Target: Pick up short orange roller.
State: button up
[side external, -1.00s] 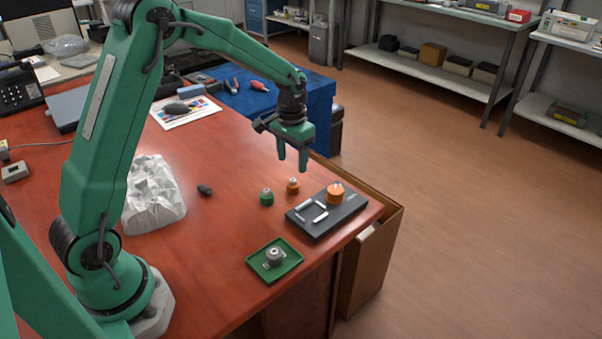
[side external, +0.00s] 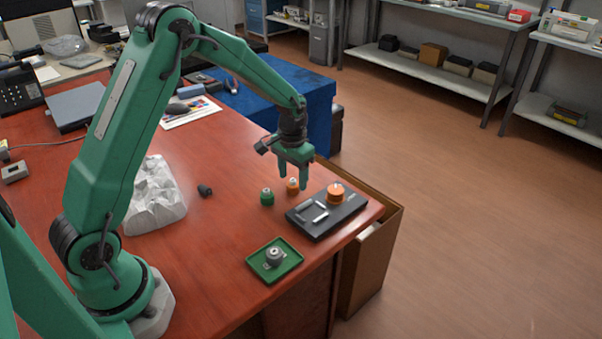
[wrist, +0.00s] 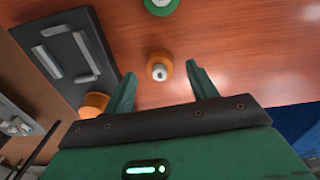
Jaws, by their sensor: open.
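The short orange roller (side external: 292,186) stands on the red-brown table, between a green roller and the black tray. It also shows in the wrist view (wrist: 159,67), ahead of the fingers and roughly between their lines. My gripper (side external: 293,187) is open and empty, fingers pointing down, close to this roller; in the side view one finger overlaps its edge. The wrist view shows both fingers (wrist: 162,80) spread apart with the roller not touched by either. A larger orange roller (side external: 335,194) stands on the black tray (side external: 316,229); it shows partly in the wrist view (wrist: 94,104).
A green roller (side external: 267,197) stands just left of the short orange one. A green tray (side external: 262,273) holds a grey roller (side external: 275,257). A small dark piece (side external: 205,191) and a crumpled white form (side external: 153,198) lie left. The table edge and a brown box (side external: 375,256) are right.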

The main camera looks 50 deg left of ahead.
jog(key=shift+f, duration=1.05)
jog(key=shift+c, duration=0.3)
jog(key=c, duration=1)
